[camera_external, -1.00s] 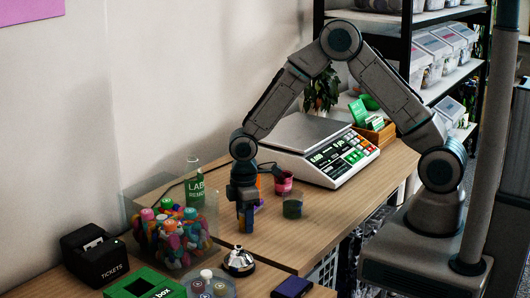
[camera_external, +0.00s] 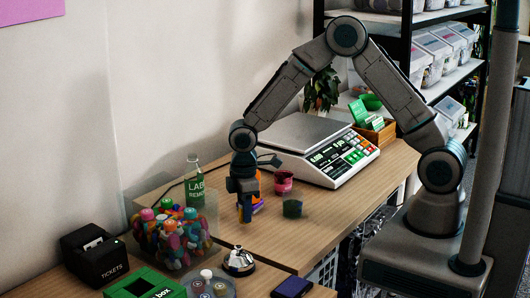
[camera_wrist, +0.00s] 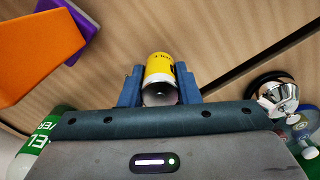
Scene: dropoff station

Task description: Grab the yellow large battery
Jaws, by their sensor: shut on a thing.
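The yellow large battery (camera_wrist: 160,68) is a yellow cylinder with dark print and a grey metal end. In the wrist view it sits between the two blue fingers of my gripper (camera_wrist: 160,88). The fingers touch it on both sides, so my gripper is shut on it. I cannot tell whether the battery still touches the table.
A clear bin of colourful items (camera_external: 175,240) and a green bottle (camera_external: 194,188) stand left of my gripper. A pink cup (camera_external: 284,182), a dark green cup (camera_external: 292,209) and a scale (camera_external: 325,150) are to the right. A silver bell (camera_external: 239,262) stands in front.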

